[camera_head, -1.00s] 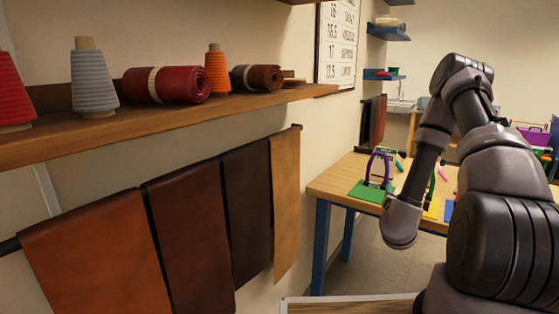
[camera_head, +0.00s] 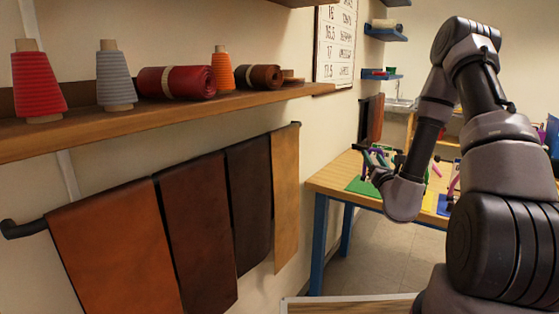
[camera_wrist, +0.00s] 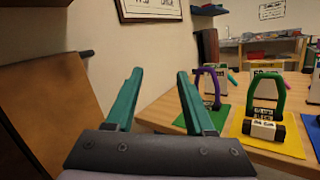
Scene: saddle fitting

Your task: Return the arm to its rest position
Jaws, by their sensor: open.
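My gripper (camera_wrist: 160,73) shows in the wrist view with its two teal fingers spread wide and nothing between them. In the head view my arm bends down on the right, and its hand end is in front of the near left part of the workbench (camera_head: 334,182). The fingers are small and partly merged with the things behind them there. In the wrist view a purple arch (camera_wrist: 214,88) on a green mat (camera_wrist: 219,120) stands just right of the right finger. A green arch (camera_wrist: 282,88) on a yellow mat (camera_wrist: 289,142) stands farther right.
Leather sheets (camera_head: 195,230) hang from a wall rail on the left; a tan one (camera_wrist: 50,105) is left of my gripper in the wrist view. Above them a wooden shelf (camera_head: 150,118) holds thread cones and leather rolls. Open floor (camera_head: 385,255) lies in front of the bench.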

